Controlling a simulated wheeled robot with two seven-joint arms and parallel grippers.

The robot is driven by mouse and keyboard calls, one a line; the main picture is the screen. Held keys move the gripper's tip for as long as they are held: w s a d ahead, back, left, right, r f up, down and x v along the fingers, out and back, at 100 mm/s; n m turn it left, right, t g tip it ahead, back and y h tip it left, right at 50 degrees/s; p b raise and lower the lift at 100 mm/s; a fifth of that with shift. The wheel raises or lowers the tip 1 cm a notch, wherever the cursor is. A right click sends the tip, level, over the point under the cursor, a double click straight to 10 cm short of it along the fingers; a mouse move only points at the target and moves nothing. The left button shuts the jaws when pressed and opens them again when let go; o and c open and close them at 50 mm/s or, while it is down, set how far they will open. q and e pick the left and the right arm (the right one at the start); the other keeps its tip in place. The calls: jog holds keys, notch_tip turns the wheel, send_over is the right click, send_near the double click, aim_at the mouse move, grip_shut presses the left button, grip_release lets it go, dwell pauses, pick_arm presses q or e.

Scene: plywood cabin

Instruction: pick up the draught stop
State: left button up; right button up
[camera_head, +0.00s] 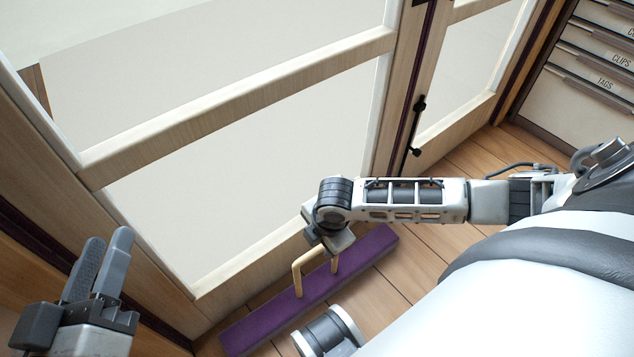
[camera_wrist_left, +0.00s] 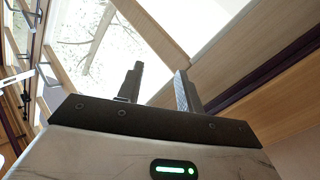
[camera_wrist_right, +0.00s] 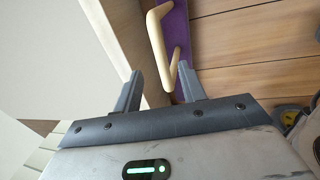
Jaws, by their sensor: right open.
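The draught stop is a long purple bar (camera_head: 270,318) with a cream handle (camera_head: 298,272), lying on the floor along the foot of the glazed door. In the right wrist view the handle (camera_wrist_right: 158,42) shows ahead of the fingers, with part of the purple bar (camera_wrist_right: 178,28) behind it. My right gripper (camera_head: 328,246) is over the bar at its handle. In the right wrist view its fingers (camera_wrist_right: 160,84) are apart, the handle lying in line with the gap; I see no grip on it. My left gripper (camera_head: 118,234) is open and empty, away at the left; its fingers (camera_wrist_left: 158,72) are apart.
The pale framed door (camera_head: 240,190) stands close behind the draught stop. A second door panel with black handles (camera_head: 416,125) is further right. Labelled drawers (camera_head: 590,85) stand at the far right. Bare plank floor (camera_head: 385,290) lies right of the bar.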

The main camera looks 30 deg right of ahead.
aim_at(317, 249)
jog(key=f+b, duration=0.2)
jog(key=f, duration=0.1)
jog(key=f+b, duration=0.1)
jog(key=shift+w+a+f, duration=0.15)
jog(key=shift+w+a, duration=0.05)
jog(key=shift+w, duration=0.1)
jog(key=shift+f, duration=0.15)
pick_arm(q)
notch_tip(317, 249, up, 6)
jog(key=w+m+t+h, duration=0.1)
jog(key=m+t+h, duration=0.1)
jog(key=m+t, duration=0.1)
jog(key=shift+w+a+m+t+h, duration=0.25)
jog(key=shift+a+m+t+h, duration=0.1)
jog(key=shift+m, duration=0.55)
pick_arm(e)
grip_shut()
jog(key=shift+w+r, duration=0.1)
jog(key=shift+r, duration=0.1)
